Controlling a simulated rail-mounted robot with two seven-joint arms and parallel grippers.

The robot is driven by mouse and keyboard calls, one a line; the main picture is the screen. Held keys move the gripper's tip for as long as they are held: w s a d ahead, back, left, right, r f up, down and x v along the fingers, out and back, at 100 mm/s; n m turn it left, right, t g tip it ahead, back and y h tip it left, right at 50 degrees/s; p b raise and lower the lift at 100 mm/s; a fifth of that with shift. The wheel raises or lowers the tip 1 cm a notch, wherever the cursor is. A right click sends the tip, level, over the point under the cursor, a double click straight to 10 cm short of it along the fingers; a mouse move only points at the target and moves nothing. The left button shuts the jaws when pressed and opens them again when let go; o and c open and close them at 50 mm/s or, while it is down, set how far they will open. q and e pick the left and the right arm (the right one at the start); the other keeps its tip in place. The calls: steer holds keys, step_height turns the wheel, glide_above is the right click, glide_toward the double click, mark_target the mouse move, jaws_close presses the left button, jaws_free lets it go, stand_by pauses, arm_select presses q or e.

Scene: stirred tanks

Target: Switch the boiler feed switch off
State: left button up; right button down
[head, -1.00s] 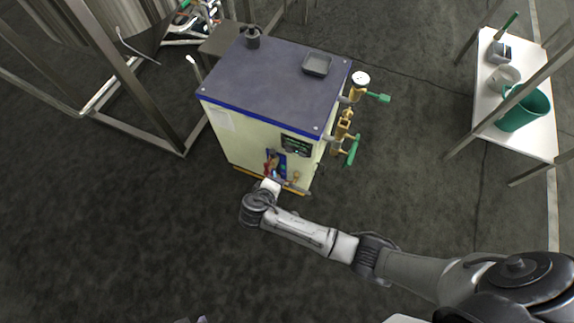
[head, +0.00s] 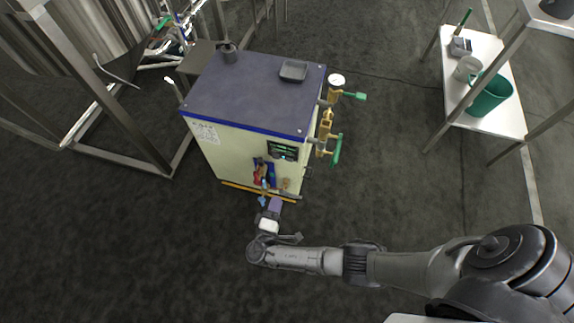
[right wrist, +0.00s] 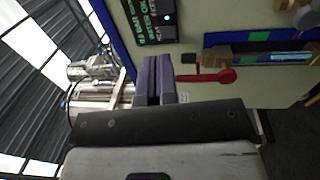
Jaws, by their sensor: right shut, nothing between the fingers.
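The boiler is a cream cabinet with a dark, blue-edged top (head: 255,92). Its front carries a dark label panel (head: 283,150), a red lever (head: 257,172) and a blue gauge strip (head: 271,175). In the right wrist view the label panel (right wrist: 150,20) has a small lit cyan light, and the red lever (right wrist: 212,76) lies beside the gauge strip (right wrist: 270,50). I cannot tell for sure which part is the feed switch. My right gripper (head: 275,203) is shut and empty, low in front of the cabinet; its fingertips (right wrist: 152,62) appear apart from the lever. My left gripper is out of view.
Brass valves with green handles (head: 337,150) stick out from the cabinet's right side. A dark tray (head: 293,71) lies on its top. A white table (head: 482,112) with a green bucket (head: 490,95) stands at right. Metal frame legs (head: 130,120) stand at left. Floor in front is clear.

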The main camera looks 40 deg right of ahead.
steer(key=b, duration=0.4)
glide_toward(289, 159)
steer(key=x, duration=0.7)
steer(key=shift+w+d, duration=0.1)
steer(key=shift+d, duration=0.1)
